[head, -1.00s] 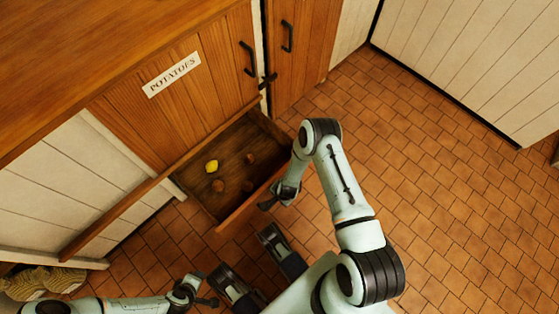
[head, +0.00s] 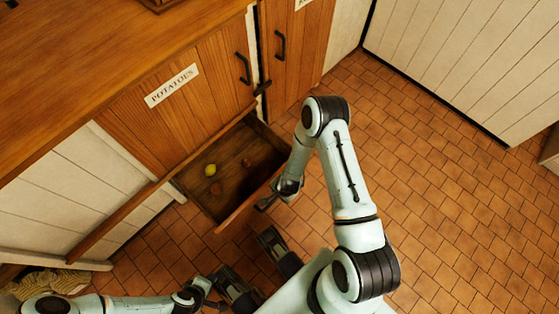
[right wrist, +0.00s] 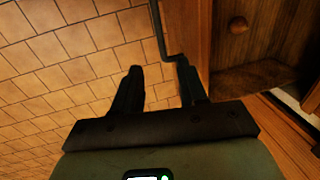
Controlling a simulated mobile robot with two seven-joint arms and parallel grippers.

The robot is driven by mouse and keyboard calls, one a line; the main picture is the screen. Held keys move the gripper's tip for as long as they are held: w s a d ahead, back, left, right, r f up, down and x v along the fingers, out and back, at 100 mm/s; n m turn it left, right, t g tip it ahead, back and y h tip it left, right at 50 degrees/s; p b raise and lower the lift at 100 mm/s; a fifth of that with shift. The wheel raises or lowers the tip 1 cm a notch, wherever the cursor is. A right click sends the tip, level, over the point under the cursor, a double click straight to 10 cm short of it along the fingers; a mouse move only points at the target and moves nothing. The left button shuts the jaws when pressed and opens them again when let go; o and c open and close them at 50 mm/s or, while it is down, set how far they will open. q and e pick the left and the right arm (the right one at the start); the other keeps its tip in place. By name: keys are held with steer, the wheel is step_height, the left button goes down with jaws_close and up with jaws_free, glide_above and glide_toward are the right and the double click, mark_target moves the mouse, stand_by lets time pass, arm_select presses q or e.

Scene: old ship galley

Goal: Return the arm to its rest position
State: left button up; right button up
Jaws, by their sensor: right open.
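My right gripper (head: 268,201) is at the outer front of the open wooden drawer (head: 225,222), low beside its right end. In the right wrist view its jaws (right wrist: 160,75) are apart with nothing between the fingertips. A dark bar handle (right wrist: 160,38) on the drawer front ends close to the right finger; I cannot tell whether they touch. My right arm is bent, with its elbow raised over the floor. My left gripper (head: 213,294) is low at the bottom left; its jaws are too small to judge.
The drawer holds a yellow fruit (head: 210,170) and brown roundish items (head: 246,162). Above it is a cabinet front with a POTATOES label (head: 172,85). A sack-like thing (head: 55,281) lies at lower left. The tiled floor (head: 450,190) to the right is clear.

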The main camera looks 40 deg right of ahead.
stand_by(0.5)
steer(key=s+a+r+n+y, duration=0.2)
steer(key=s+a+r+n, duration=0.3)
steer(key=s+a+n, duration=0.5)
arm_select(q)
steer(key=s+d+r+g+p, duration=0.1)
steer(key=s+r+p, duration=0.1)
steer(key=r+p, duration=0.6)
steer(key=s+d+r+g+p, duration=0.1)
steer(key=s+r+p, duration=0.1)
steer(key=r+p, duration=0.6)
steer(key=shift+s+r+m+h+p, duration=0.15)
steer(key=shift+r+m+h+p, duration=0.15)
steer(key=shift+r+p, duration=0.1)
arm_select(e)
steer(key=s+a+r+n+g, duration=0.1)
steer(key=r, duration=0.7)
steer(key=s+a+r+n+g+y, duration=0.1)
steer(key=s+r+n+g, duration=0.1)
steer(key=r, duration=0.7)
steer(key=shift+s, duration=0.3)
